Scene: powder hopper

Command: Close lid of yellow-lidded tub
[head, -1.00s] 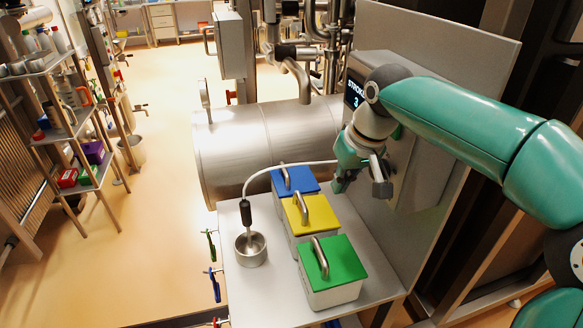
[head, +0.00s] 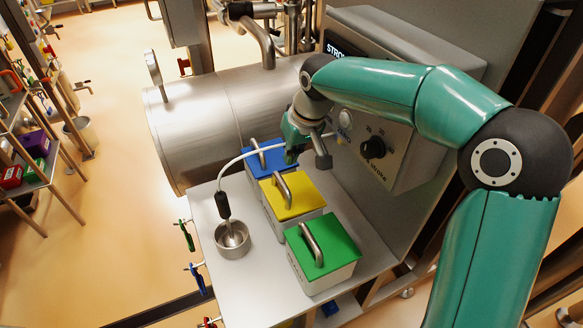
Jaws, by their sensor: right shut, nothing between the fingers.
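The yellow-lidded tub (head: 292,196) stands on the steel shelf in the middle of a row of three tubs. Its yellow lid lies flat on top, with a metal bar handle. The blue-lidded tub (head: 268,158) is behind it and the green-lidded tub (head: 323,252) is in front. My right gripper (head: 291,158) is shut and empty. It points down by the right side of the blue lid, just behind the yellow lid; I cannot tell whether it touches either. My left gripper is out of view.
A steel cup (head: 232,239) with a black-handled, corded probe (head: 223,205) stands left of the tubs. A control box with a knob (head: 373,147) is at the right. A large steel cylinder (head: 205,125) is behind. Coloured clips hang off the shelf's left edge.

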